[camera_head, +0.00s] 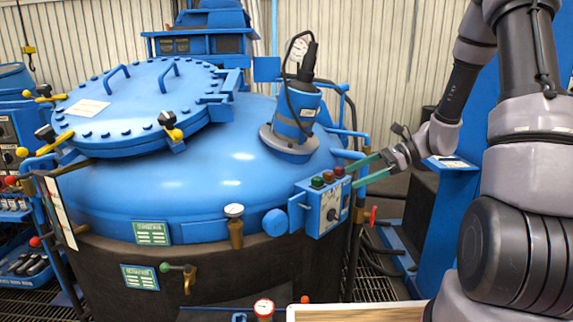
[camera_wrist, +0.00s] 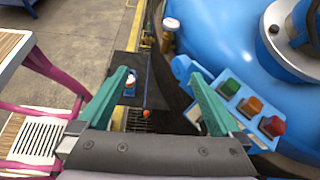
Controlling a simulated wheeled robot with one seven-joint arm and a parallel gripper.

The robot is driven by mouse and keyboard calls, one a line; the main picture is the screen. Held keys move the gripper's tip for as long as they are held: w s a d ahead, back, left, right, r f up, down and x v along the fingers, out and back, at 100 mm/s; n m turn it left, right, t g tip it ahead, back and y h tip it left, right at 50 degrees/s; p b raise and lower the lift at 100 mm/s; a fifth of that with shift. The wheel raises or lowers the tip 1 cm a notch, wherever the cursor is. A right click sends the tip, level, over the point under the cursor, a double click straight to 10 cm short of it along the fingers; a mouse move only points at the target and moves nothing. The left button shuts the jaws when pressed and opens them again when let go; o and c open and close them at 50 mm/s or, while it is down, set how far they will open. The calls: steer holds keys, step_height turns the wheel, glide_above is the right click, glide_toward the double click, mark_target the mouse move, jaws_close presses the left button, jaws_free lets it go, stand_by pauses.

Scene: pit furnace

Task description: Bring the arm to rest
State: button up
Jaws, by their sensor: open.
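My arm reaches in from the right in the head view. My gripper (camera_head: 362,170) is open, with its two green fingers apart and nothing between them. It is just right of the small blue control box (camera_head: 327,206) on the side of the furnace, close to the box's top; I cannot tell whether it touches. In the wrist view my gripper (camera_wrist: 165,95) shows both fingers spread, with the green, orange and red buttons (camera_wrist: 250,106) beside the right finger.
The large blue pit furnace (camera_head: 190,185) fills the left and middle, with a bolted lid (camera_head: 140,95) on top. A motor unit (camera_head: 297,115) stands on its dome. A red-handled valve (camera_head: 373,215) is below my gripper. A table with pink legs (camera_wrist: 50,68) shows in the wrist view.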

steer(key=s+d+r+n+t+h, duration=0.2)
steer(key=s+r+n+h, duration=0.3)
steer(key=s+r, duration=0.4)
steer(key=s+d+r+n+t+h, duration=0.3)
steer(key=s+r+n, duration=0.5)
steer(key=r, duration=0.4)
steer(key=s+t+h, duration=0.1)
steer(key=h, duration=0.1)
steer(key=shift+t+h, duration=0.3)
